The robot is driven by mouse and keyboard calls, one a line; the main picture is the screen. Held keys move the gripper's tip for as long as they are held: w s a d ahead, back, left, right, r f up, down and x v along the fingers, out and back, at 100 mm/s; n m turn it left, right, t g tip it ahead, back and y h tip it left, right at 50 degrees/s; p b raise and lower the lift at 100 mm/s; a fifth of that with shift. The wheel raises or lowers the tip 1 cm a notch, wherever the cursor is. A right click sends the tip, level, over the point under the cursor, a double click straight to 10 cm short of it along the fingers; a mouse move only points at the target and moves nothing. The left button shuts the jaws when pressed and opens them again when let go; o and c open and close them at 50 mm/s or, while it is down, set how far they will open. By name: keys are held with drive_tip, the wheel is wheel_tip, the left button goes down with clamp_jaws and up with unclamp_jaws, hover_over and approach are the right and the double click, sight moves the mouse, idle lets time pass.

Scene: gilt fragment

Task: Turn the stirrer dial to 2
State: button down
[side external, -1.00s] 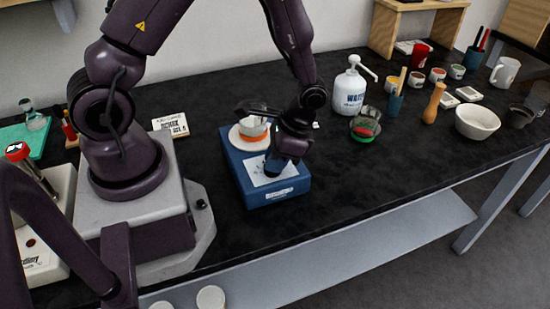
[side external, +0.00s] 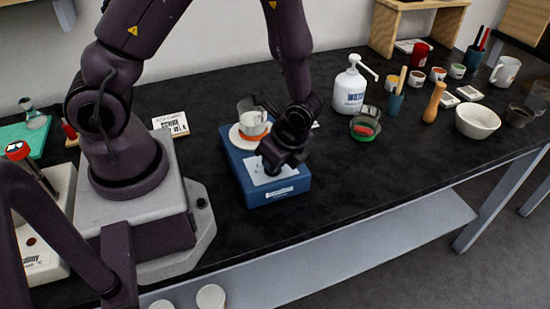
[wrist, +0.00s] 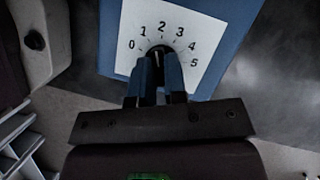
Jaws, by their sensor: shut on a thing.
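The blue stirrer (side external: 238,172) stands on the black bench, with a white face panel marked 0 to 5 (wrist: 205,30) in the wrist view. Its dark dial (wrist: 160,49) sits at the centre of the scale. My gripper (wrist: 160,72) is shut on the dial, one finger on each side. The fingers hide the lower part of the dial, and I cannot read its pointer clearly. In the side view my gripper (side external: 270,166) is over the front panel.
A white bowl (side external: 477,121) and a wooden pestle (side external: 434,103) are farther right. The bench in front of these is clear.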

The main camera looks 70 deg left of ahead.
drive_tip(key=shift+s+a+f+m, duration=0.1)
drive_tip(key=shift+s+a+m, duration=0.1)
drive_tip(key=shift+m, duration=0.6)
drive_tip(key=shift+t, duration=0.3)
drive_tip(key=c, duration=1.2)
unclamp_jaws()
drive_tip(key=shift+o, duration=0.2)
drive_tip(key=shift+d, duration=0.1)
drive_tip(key=v, duration=1.3)
drive_tip(key=shift+w+d, duration=0.2)
